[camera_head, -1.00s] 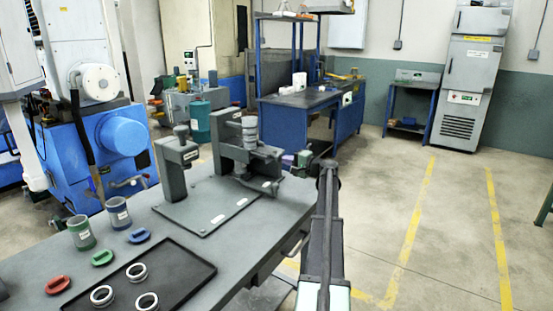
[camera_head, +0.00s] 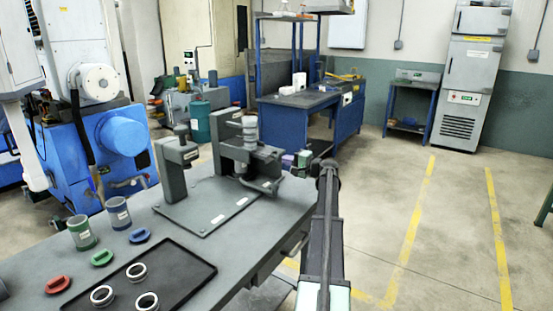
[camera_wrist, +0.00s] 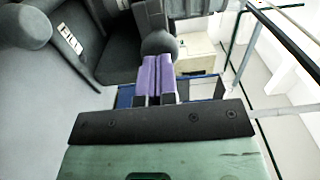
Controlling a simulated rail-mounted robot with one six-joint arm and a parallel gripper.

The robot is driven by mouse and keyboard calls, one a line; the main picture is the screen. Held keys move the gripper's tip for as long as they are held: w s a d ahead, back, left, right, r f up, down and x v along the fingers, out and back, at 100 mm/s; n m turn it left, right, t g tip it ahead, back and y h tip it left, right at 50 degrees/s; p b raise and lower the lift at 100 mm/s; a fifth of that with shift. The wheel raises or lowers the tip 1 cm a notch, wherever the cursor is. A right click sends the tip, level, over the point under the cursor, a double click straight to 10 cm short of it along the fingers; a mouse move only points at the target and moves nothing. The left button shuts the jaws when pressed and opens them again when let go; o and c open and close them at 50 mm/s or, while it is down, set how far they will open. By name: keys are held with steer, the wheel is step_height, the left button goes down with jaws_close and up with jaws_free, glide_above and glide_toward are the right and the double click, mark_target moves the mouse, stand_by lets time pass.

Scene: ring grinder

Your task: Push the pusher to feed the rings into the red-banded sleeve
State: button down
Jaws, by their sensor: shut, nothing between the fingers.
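My gripper (camera_wrist: 158,62) shows purple fingers shut together with nothing between them. Their tips are at a dark rounded knob (camera_wrist: 160,43) in the wrist view; whether they touch it is unclear. In the head view my gripper (camera_head: 288,160) is small at the right side of the dark ring fixture (camera_head: 228,150). A stack of grey rings or a cylinder (camera_head: 249,130) stands on the fixture. I cannot tell which part is the pusher, and no red band on a sleeve is distinguishable.
A green-banded cup (camera_head: 82,233) and a blue-banded cup (camera_head: 118,213) stand on the grey bench (camera_head: 40,258). Red (camera_head: 57,284), green (camera_head: 102,258) and blue (camera_head: 139,235) pieces lie nearby. A black tray (camera_head: 190,268) holds several pale rings. A dark post (camera_head: 172,165) stands left of the fixture.

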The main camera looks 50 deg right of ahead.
mark_target(272, 154)
steer(key=shift+w, duration=0.1)
steer(key=shift+w+a, duration=0.15)
steer(key=shift+w, duration=1.05)
steer(key=shift+w+a, duration=0.2)
steer(key=shift+w, duration=1)
steer(key=shift+w+a, duration=0.15)
steer(key=shift+w, duration=1.05)
steer(key=s, duration=0.7)
steer(key=shift+d, duration=0.45)
steer(key=shift+s, duration=0.1)
steer(key=shift+s+d, duration=0.15)
steer(key=shift+s, duration=1.1)
steer(key=shift+s+d, duration=0.15)
steer(key=shift+s, duration=1.05)
